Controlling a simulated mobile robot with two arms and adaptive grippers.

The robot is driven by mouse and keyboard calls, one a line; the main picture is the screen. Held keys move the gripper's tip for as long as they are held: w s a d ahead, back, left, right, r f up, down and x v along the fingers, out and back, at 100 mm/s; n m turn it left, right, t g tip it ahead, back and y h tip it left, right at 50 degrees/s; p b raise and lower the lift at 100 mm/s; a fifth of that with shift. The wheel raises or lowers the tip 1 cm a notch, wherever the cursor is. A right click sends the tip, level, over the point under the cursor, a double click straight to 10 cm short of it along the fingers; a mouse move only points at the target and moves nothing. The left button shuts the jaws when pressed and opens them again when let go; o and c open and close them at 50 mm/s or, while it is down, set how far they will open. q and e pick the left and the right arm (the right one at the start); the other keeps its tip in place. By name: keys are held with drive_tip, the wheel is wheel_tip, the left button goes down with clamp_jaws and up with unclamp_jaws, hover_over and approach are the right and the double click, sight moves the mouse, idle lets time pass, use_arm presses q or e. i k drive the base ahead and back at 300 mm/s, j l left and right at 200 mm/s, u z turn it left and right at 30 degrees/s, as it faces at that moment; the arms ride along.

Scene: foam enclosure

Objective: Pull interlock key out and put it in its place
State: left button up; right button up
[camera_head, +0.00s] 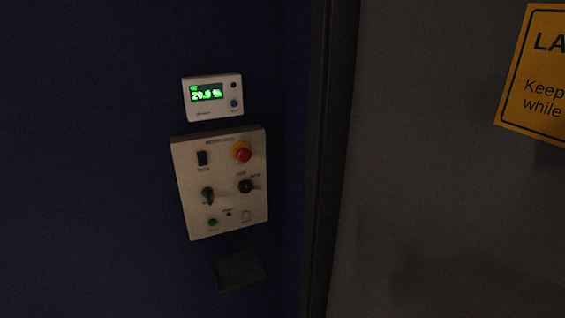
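A pale control panel (219,182) is mounted on the dark blue wall, slightly tilted in the head view. A dark knob or key (208,194) sits at its left middle, and another dark round knob (246,186) sits at its right middle. I cannot tell for certain which of them is the interlock key. Below the panel, a small dark box or holder (239,270) is fixed to the wall; its inside is too dark to make out. Neither of my grippers is in view.
A display unit (212,97) above reads 20.9 %. A dark vertical frame (328,160) separates the wall from a grey surface with a yellow sign (540,75).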

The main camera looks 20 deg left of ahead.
sight(207, 193)
drive_tip(key=u, duration=1.25)
